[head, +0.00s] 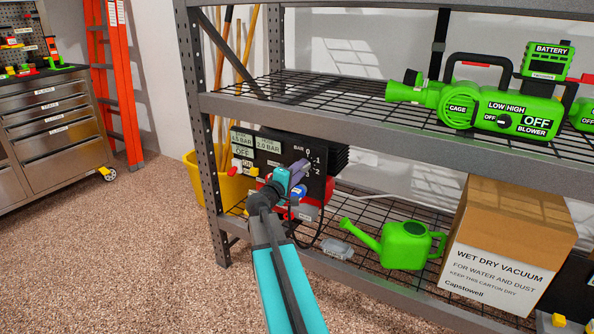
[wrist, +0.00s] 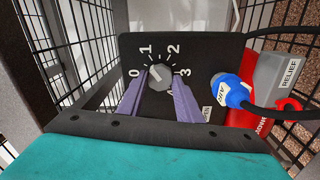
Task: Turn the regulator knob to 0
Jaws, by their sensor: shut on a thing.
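The regulator knob (wrist: 160,76) is a small grey round knob on a black panel (wrist: 205,50). Its dial is marked 0, 1, 2 and 3. A pale line on the knob seems to point up and left, between 0 and 1, though it is small. My gripper (wrist: 161,84) has its two purple fingers on either side of the knob, shut on it. In the head view my gripper (head: 296,172) reaches the panel's right part and hides the knob. Displays on the compressor panel (head: 270,158) read about 4.5 BAR and 2.0 BAR.
A blue AIR connector (wrist: 230,92) with a black hose sits right of the knob, near a red lever and the RELIEF label (wrist: 290,73). The steel shelf (head: 400,115) has an upright close left. A green watering can (head: 405,245) and a carton (head: 505,240) stand to the right.

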